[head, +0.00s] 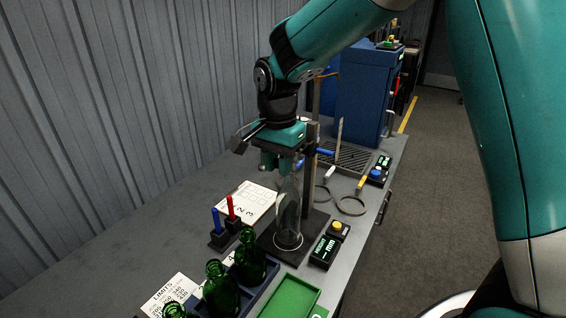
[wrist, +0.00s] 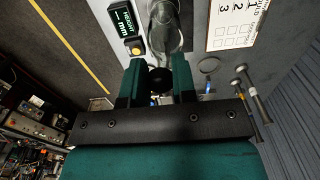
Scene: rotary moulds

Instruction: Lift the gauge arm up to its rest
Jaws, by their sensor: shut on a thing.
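The height gauge stands on the bench with an upright post (head: 309,190) and a dark base plate (head: 268,245). A clear glass bottle (head: 288,220) stands upright on the base; it also shows in the wrist view (wrist: 168,32). My gripper (head: 279,166) is above the bottle, beside the post. In the wrist view my gripper (wrist: 157,82) has its fingers closed on a round black part (wrist: 156,80), seemingly the gauge arm's knob. Most of the gauge arm is hidden by my gripper. A display (head: 323,250) reads HEIGHT with a dash and mm.
Green bottles (head: 221,288) stand in a blue tray at the front, beside a green tray (head: 290,298). Red and blue markers (head: 230,208) stand left of the gauge. Ring gauges (head: 351,205) lie to the right. A yellow button (head: 337,226) is near the display. Bench at far left is clear.

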